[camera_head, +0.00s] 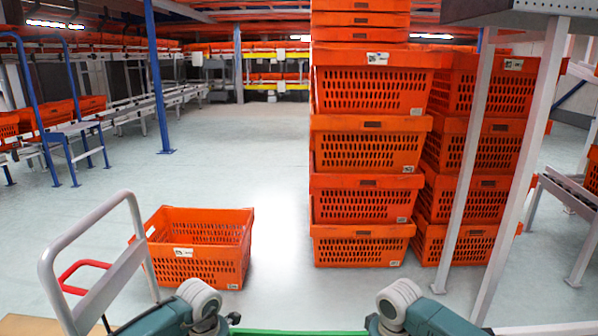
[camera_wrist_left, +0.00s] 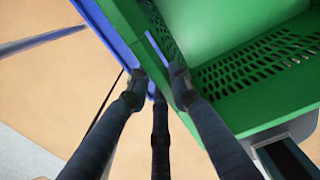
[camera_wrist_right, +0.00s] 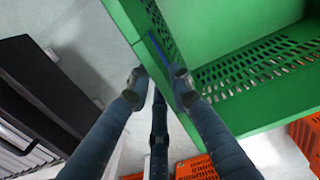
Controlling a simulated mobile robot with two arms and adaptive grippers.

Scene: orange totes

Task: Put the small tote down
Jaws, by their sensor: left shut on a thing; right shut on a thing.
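The small tote is green with slotted walls. Its edge shows at the bottom of the head view (camera_head: 290,332), between my two arms. In the left wrist view my left gripper (camera_wrist_left: 158,76) is shut on the wall of the green tote (camera_wrist_left: 255,85). In the right wrist view my right gripper (camera_wrist_right: 158,78) is shut on another part of the tote's wall (camera_wrist_right: 250,80). The inside that shows is bare. Most of the tote is out of the head view. I cannot tell whether its base touches anything.
A blue edge (camera_wrist_left: 95,18) and a tan surface (camera_wrist_left: 40,85) lie beside the tote in the left wrist view. An orange tote (camera_head: 200,275) sits on the floor by a grey-handled cart (camera_head: 100,285). Tall orange tote stacks (camera_head: 365,200) stand right of centre. Floor between is clear.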

